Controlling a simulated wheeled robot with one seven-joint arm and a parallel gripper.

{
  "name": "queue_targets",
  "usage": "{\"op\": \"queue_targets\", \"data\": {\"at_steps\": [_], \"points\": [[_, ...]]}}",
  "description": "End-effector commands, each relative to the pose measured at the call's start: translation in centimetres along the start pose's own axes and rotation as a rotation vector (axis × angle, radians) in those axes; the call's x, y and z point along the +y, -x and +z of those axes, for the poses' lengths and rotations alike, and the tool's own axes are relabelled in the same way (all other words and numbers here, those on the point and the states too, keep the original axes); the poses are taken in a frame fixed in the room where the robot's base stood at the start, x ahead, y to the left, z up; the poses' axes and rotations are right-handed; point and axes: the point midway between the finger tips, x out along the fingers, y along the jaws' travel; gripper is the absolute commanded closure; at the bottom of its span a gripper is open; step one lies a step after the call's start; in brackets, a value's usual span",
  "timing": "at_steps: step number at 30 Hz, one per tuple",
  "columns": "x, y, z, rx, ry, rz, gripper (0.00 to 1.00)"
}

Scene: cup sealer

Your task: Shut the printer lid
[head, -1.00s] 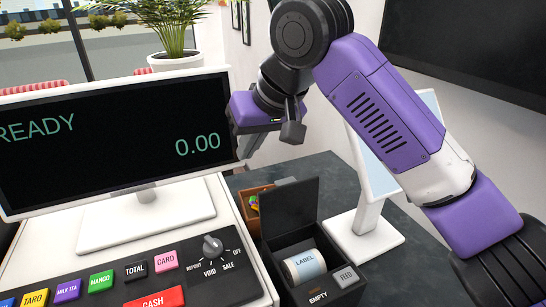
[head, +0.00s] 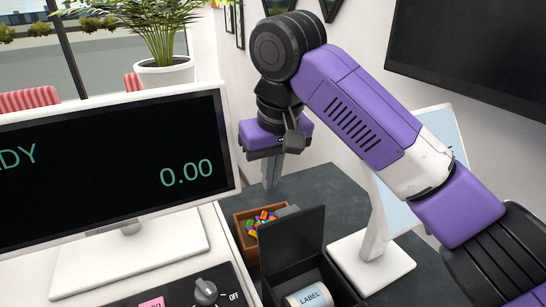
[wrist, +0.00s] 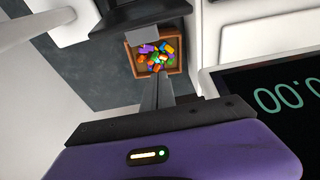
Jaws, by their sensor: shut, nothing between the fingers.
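The printer is a black box at the bottom of the head view. Its lid (head: 291,240) stands open, upright at the back edge. A white label roll (head: 310,297) lies inside the uncovered box. The printer's front is cut off by the frame's bottom edge. My gripper (head: 270,186) is shut and empty, fingers pointing down, above and behind the lid and clear of it. In the wrist view my shut fingers (wrist: 159,74) show in front of the wooden tray, with a dark part of the printer (wrist: 140,12) at the top edge.
A small wooden tray (head: 240,233) of colourful pieces (head: 262,222) stands behind the printer. A register with a white-framed screen (head: 110,165) is at left. A white display stand (head: 372,235) is close on the right. The dark counter (head: 320,185) behind is clear.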

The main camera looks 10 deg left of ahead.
Motion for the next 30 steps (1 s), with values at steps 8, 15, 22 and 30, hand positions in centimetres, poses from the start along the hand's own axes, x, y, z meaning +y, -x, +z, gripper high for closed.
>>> {"op": "queue_targets", "data": {"at_steps": [8, 15, 22, 30], "points": [[0.1, -2.1, 1.6, 0.002, 0.001, 0.0, 1.0], [0.0, -1.5, 3.5, 0.001, 0.0, 0.0, 1.0], [0.0, -1.5, 3.8, 0.001, 0.0, -0.001, 1.0], [0.1, -1.5, 3.7, 0.004, -0.001, 0.0, 1.0]]}}
